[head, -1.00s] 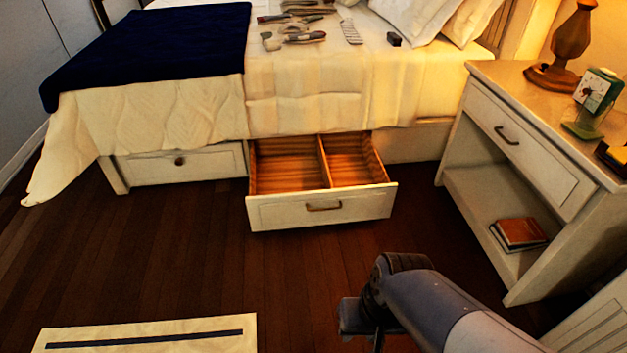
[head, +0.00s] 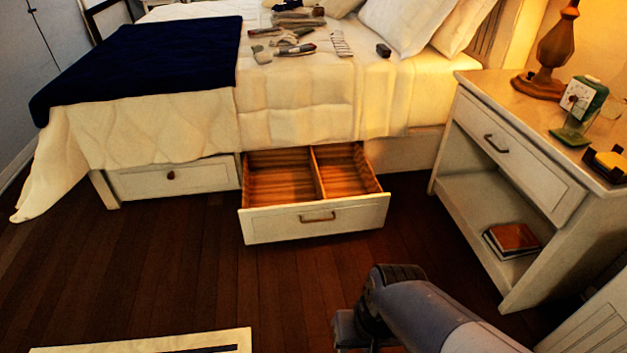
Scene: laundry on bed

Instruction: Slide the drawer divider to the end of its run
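The drawer (head: 315,224) under the bed is pulled open, with a white front, a dark handle and an orange-brown wooden inside. The drawer divider (head: 318,174) is a thin wooden wall standing upright across it from front to back. It sits near the middle, with an empty compartment on each side. The end of my arm (head: 375,310) is in the lower middle-right of the head view, nearer than the drawer and apart from it. My gripper's fingers are not clearly visible, so I cannot tell their opening.
A nightstand (head: 520,174) with a lamp (head: 556,52) and a clock (head: 583,106) stands at right. A closed drawer (head: 172,178) is left of the open one. Clothes and small items lie on the bed (head: 300,95). A pale mat (head: 140,346) lies front left; dark floor between is clear.

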